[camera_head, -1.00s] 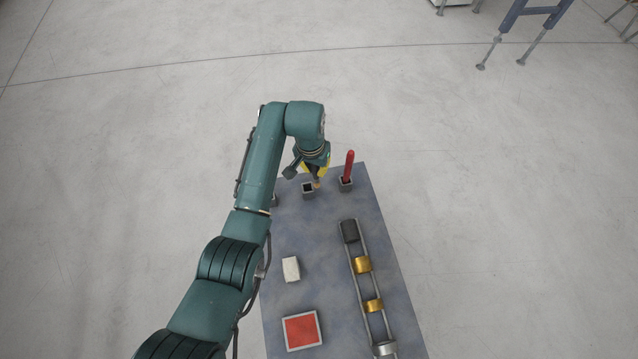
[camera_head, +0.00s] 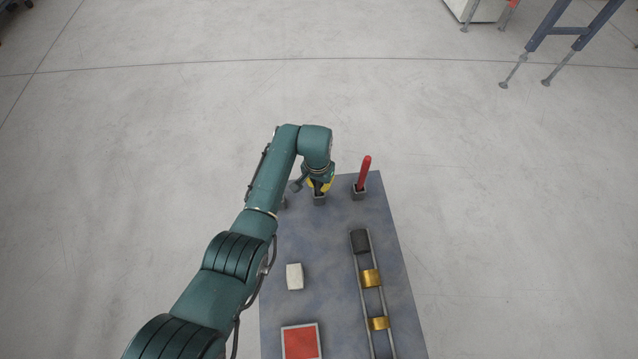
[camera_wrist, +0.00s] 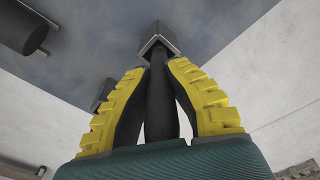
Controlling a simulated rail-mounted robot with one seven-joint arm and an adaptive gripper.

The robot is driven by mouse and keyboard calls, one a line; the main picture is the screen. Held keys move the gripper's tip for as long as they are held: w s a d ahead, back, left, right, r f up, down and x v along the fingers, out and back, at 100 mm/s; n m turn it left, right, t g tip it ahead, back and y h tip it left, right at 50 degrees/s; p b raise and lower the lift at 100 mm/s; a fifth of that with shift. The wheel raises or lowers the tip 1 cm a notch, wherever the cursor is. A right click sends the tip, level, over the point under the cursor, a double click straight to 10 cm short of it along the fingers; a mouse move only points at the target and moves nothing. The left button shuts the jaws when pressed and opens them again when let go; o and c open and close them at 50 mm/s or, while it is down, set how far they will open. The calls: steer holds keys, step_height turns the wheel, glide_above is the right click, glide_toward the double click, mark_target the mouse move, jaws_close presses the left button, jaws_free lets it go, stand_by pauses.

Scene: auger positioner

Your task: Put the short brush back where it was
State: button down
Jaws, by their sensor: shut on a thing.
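My gripper (camera_head: 319,188) has yellow-edged fingers and is at the middle square holder (camera_head: 320,200) near the table's far edge. In the wrist view my gripper (camera_wrist: 158,100) is shut on the short brush (camera_wrist: 160,105), which shows as a dark shaft between the fingers. The far end of the shaft meets the opening of the grey square holder (camera_wrist: 155,42). How deep it sits inside is hidden. In the head view the gripper covers the brush.
A red-handled tool (camera_head: 363,172) stands in the right-hand holder (camera_head: 359,195). Another holder (camera_head: 284,203) is partly hidden by my arm. The blue-grey table (camera_head: 325,240) also bears a white block (camera_head: 295,277), a red square pad (camera_head: 301,343) and a rail with gold brackets (camera_head: 371,278).

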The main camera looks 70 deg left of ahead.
steer(key=c, duration=1.2)
jaws_free()
steer(key=shift+f, duration=0.1)
steer(key=r+p, duration=0.1)
steer(key=r, duration=0.3)
steer(key=r+p, duration=0.1)
steer(key=r, duration=0.3)
steer(key=r+p, duration=0.1)
steer(key=r, duration=0.3)
steer(key=shift+s+d+r, duration=0.15)
steer(key=shift+s+d, duration=0.15)
steer(key=shift+d, duration=0.05)
